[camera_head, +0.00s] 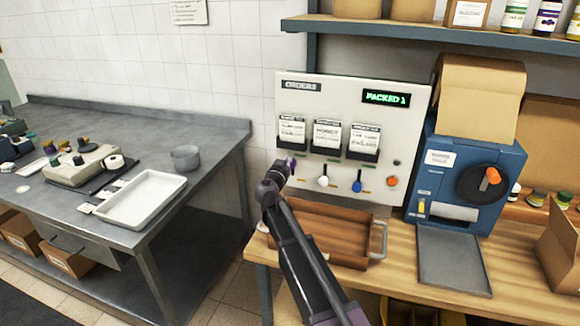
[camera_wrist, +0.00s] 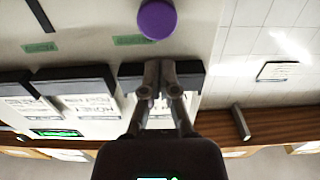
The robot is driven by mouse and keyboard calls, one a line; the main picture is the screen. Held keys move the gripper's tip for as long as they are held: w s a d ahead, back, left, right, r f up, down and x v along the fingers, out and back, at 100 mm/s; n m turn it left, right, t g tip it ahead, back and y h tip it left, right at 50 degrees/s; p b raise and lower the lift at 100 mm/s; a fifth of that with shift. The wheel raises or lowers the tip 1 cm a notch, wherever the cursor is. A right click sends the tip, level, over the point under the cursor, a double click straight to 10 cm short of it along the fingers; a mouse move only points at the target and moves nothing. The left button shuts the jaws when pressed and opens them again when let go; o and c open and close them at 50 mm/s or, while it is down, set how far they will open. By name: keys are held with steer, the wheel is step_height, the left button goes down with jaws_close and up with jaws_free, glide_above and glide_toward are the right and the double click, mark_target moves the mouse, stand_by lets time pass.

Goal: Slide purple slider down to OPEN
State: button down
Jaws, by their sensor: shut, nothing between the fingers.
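The purple slider's round knob (camera_wrist: 157,19) shows at the top edge of the wrist view, on the pale order panel. In the head view a small purple spot (camera_head: 291,162) shows at the panel's lower left, beside my gripper (camera_head: 283,168); my arm hides the area around it. My gripper (camera_wrist: 160,68) is shut and empty. In the wrist view its fingertips overlap a dark card holder, with a visible gap in the picture between them and the knob. Green labels (camera_wrist: 131,40) lie near the knob, but their words are unreadable.
The panel (camera_head: 341,82) also carries white (camera_head: 323,182), blue (camera_head: 357,186) and orange (camera_head: 392,181) knobs below three card holders. A wooden tray (camera_head: 320,232) sits beneath. A blue machine (camera_head: 465,180) stands right; a grey table (camera_head: 200,215) stands left.

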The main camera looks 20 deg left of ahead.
mark_target(293, 153)
steer(key=shift+w, duration=2)
stand_by(0.3)
steer(key=shift+s, duration=0.35)
stand_by(0.4)
